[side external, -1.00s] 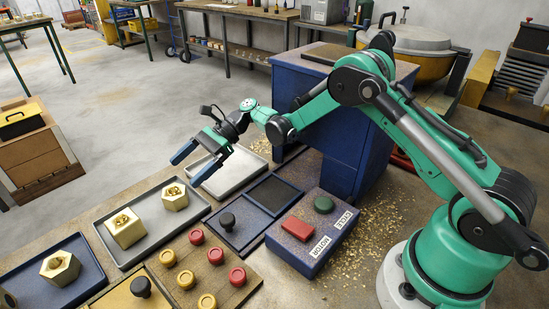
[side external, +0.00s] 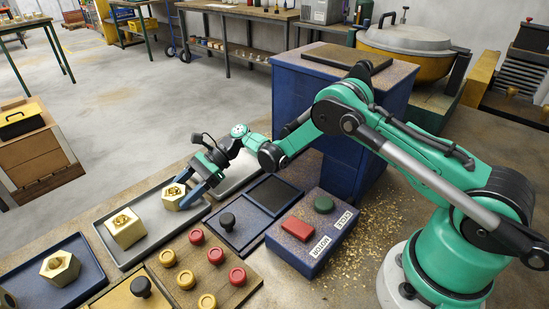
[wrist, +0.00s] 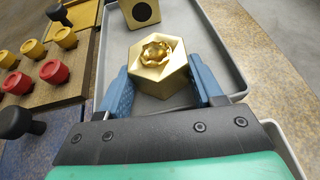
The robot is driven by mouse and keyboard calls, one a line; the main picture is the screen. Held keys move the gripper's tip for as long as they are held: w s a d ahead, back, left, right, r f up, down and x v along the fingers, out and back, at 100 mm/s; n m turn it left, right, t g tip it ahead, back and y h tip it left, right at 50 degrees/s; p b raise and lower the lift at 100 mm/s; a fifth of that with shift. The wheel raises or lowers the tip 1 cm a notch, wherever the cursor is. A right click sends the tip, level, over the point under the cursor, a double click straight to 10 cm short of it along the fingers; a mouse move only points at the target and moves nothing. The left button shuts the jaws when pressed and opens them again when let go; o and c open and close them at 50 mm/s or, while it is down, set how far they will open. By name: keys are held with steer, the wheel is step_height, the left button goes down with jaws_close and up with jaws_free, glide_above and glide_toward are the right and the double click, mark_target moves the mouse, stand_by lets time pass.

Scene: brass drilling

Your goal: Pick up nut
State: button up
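A brass hexagonal nut (side external: 172,197) with a rough, curled top stands at the far end of a grey tray (side external: 112,257). In the wrist view the nut (wrist: 160,62) sits between the two blue fingers of my gripper (wrist: 160,78). The fingers are spread, one on each side of the nut's near part; I cannot tell whether they touch it. In the side view my gripper (side external: 184,194) is low at the nut's right side and hides part of it. A brass block (side external: 125,229) stands in the same tray, and another hexagonal nut (side external: 60,267) lies on a blue tray (side external: 92,264).
A blue control box (side external: 290,254) with red and green buttons stands to the right. A second grey tray (side external: 236,172) lies behind my gripper.

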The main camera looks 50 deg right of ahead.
jaws_close()
step_height(320, 180, up, 19)
steer(key=s+d+r+m+t+h, duration=0.3)
steer(key=d+r+m+t+h, duration=0.15)
steer(key=d+m+t, duration=0.2)
steer(key=s+d+r+m+t+h, duration=0.3)
steer(key=d+r+m+t+h, duration=0.15)
steer(key=d+m, duration=0.2)
steer(key=n+g+y, duration=0.9)
steer(key=n+g, duration=0.2)
steer(key=n, duration=0.2)
glide_above(182, 187)
step_height(182, 187, down, 8)
